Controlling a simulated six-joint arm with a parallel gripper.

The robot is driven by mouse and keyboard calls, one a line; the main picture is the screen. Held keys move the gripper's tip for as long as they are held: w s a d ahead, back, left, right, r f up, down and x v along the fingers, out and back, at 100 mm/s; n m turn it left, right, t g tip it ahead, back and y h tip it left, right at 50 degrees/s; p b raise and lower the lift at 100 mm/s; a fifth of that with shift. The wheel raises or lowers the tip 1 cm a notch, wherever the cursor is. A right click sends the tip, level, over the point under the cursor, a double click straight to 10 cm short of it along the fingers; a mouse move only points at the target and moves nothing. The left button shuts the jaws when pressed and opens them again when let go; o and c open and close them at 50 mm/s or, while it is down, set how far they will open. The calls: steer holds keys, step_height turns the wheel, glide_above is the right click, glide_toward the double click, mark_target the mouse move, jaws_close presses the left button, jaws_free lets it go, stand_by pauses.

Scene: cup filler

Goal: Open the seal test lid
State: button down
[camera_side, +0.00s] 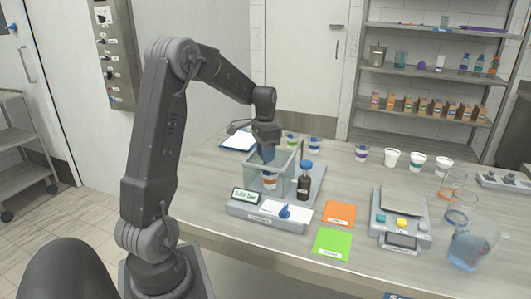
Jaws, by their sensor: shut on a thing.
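The seal tester (265,217) stands on the table, with a clear box-shaped chamber (285,170) on it. A cup with an orange band (269,180) shows through the chamber's wall. My gripper (266,150) points down over the middle of the chamber top. It is shut on a small blue part there, which looks like the handle of the seal test lid. The clear lid is hard to tell from the chamber walls, and I cannot tell whether it is raised. The fingertips are small and partly hidden.
Orange (339,212) and green (332,243) squares lie in front right. A scale-like device (400,222), cups (391,160) and a pitcher (470,247) stand farther right. A white-and-blue tray (238,142) lies behind.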

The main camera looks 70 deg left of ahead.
steer(key=w+a, duration=0.8)
steer(key=shift+w+a, duration=0.25)
steer(key=c, duration=0.8)
jaws_free()
steer(key=shift+r, duration=0.15)
step_height(320, 180, up, 14)
steer(key=shift+f, duration=0.2)
steer(key=shift+d, duration=0.1)
